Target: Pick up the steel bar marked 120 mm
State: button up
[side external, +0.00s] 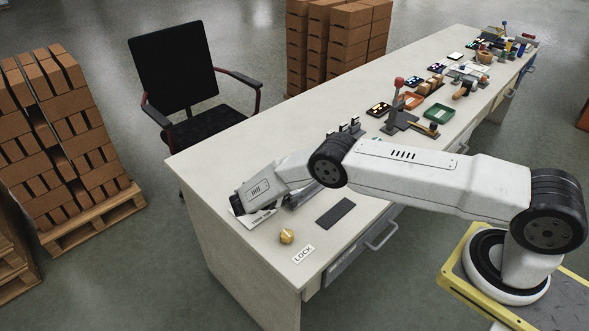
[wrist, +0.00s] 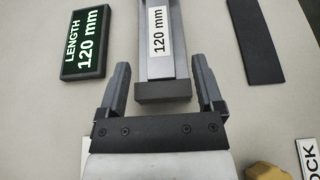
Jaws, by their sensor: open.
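The steel bar (wrist: 177,66), a grey bar with a white "120 mm" label, lies in the wrist view at top centre, with a dark block at its near end. My gripper (wrist: 161,62) is open, with one finger on each side of the bar and a visible gap on both sides. I cannot tell how high the fingers are above the bar. A dark display (wrist: 86,42) reading "LENGTH 120 mm" stands to the left. In the side external view my wrist is low over the near end of the bench, and the fingers and most of the bar are hidden.
A dark flat plate (side external: 336,213) lies right of the bar on the bench (side external: 215,170). A brass-coloured piece (side external: 287,236) and a "LOCK" label (side external: 303,254) are near the front edge. A stand with a red knob (side external: 399,82) and trays are farther back.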

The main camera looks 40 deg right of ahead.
jog(key=shift+x, duration=1.9)
grip_shut()
